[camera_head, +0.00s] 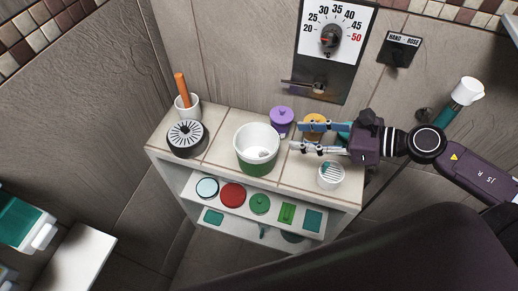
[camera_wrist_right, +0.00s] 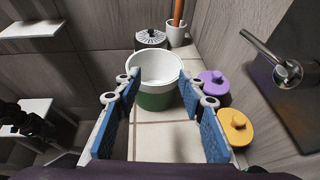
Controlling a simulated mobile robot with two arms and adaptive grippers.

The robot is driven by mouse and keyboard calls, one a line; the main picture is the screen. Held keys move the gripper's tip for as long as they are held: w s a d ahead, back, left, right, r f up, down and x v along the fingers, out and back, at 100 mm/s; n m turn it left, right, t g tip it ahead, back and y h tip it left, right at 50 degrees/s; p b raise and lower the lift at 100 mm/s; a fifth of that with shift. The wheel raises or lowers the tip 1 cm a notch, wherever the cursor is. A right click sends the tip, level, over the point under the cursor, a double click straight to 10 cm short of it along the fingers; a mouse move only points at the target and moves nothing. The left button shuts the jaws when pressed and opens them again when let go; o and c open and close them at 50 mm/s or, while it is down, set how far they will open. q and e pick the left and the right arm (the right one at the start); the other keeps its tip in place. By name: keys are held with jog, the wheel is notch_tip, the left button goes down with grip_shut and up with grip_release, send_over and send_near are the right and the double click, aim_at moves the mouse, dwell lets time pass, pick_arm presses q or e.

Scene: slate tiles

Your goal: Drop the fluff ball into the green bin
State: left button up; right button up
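The green bin (camera_head: 257,165), white inside with a green lower wall, stands upright on the tiled shelf top. My right gripper (camera_head: 296,137) is just right of the bin, above the shelf top. Its blue-padded fingers are wide apart with nothing between them, as the right wrist view (camera_wrist_right: 165,105) also shows.
A purple lidded pot (camera_head: 281,119) and an orange one (camera_head: 314,122) stand along the wall behind my right gripper. A striped white cup (camera_head: 330,175) is at the front right. A black-and-white slotted round container (camera_head: 186,138) and a cup with an orange handle (camera_head: 187,104) are left.

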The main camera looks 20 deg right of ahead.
jog(key=shift+v, duration=1.2)
